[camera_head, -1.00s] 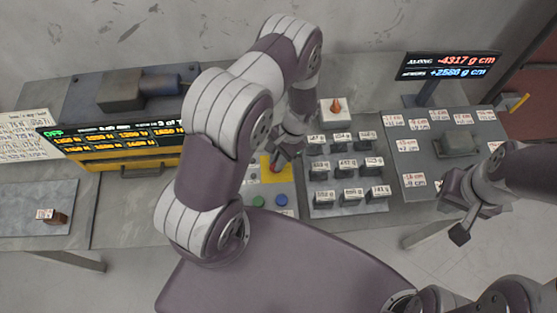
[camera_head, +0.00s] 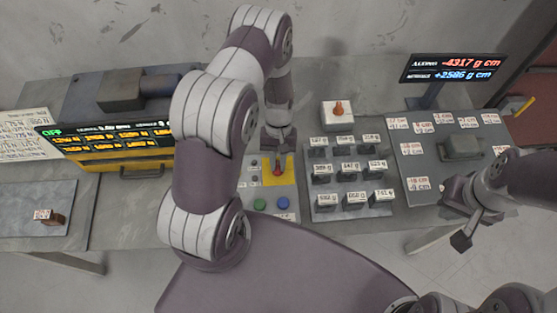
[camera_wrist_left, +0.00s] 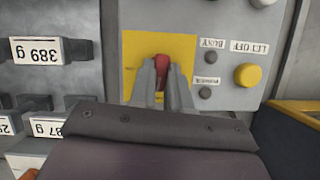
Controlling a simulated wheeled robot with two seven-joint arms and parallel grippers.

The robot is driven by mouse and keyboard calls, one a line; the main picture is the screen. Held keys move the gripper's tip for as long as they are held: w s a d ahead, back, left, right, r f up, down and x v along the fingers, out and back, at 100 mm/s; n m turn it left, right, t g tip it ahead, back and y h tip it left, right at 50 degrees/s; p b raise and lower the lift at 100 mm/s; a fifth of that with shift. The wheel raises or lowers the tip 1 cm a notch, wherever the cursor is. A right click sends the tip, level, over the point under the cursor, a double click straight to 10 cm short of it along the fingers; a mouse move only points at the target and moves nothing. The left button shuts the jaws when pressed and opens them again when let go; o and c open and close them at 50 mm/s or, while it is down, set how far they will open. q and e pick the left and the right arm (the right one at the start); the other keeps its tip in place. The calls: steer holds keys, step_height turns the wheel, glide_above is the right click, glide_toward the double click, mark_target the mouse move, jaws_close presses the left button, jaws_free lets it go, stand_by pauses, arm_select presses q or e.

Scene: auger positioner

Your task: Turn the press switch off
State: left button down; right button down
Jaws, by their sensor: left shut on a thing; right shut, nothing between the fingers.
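The press switch is a red lever (camera_wrist_left: 162,68) on a yellow plate (camera_wrist_left: 186,48) of the grey control panel. In the left wrist view my left gripper (camera_wrist_left: 161,80) has its two grey fingers on either side of the red lever, shut on it. In the head view the yellow plate (camera_head: 285,177) sits mid-panel, and my left gripper (camera_head: 279,160) reaches down to it from above, partly covering the lever. My right gripper (camera_head: 463,232) hangs at the right by the table's front edge, shut and empty.
A tray of labelled weights (camera_head: 349,202) stands close on the right. A display reading OFF (camera_head: 110,138) stands left.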

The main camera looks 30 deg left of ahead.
arm_select(q)
steer(key=shift+n, duration=0.6)
steer(key=shift+h, duration=0.3)
steer(key=c, duration=1.1)
jaws_free()
steer(key=shift+s, duration=0.1)
steer(key=b+v, duration=0.1)
steer(key=v, duration=0.5)
steer(key=b+v, duration=0.1)
steer(key=v, duration=0.6)
steer(key=shift+s+d, duration=0.1)
steer(key=shift+s, duration=0.15)
steer(key=shift+t, duration=0.3)
steer(key=s+d+r+m+t+y, duration=0.1)
steer(key=s+r+m, duration=0.1)
steer(key=s+r, duration=0.1)
steer(key=s+d+r+m+t, duration=0.2)
steer(key=r, duration=0.1)
steer(key=s+d+r+m+t+y, duration=0.1)
steer(key=s+d+r+m+t, duration=0.1)
steer(key=s+r, duration=0.1)
steer(key=shift+s+d+r+y, duration=0.15)
steer(key=shift+s+r+y, duration=0.1)
steer(key=shift+s+y, duration=0.1)
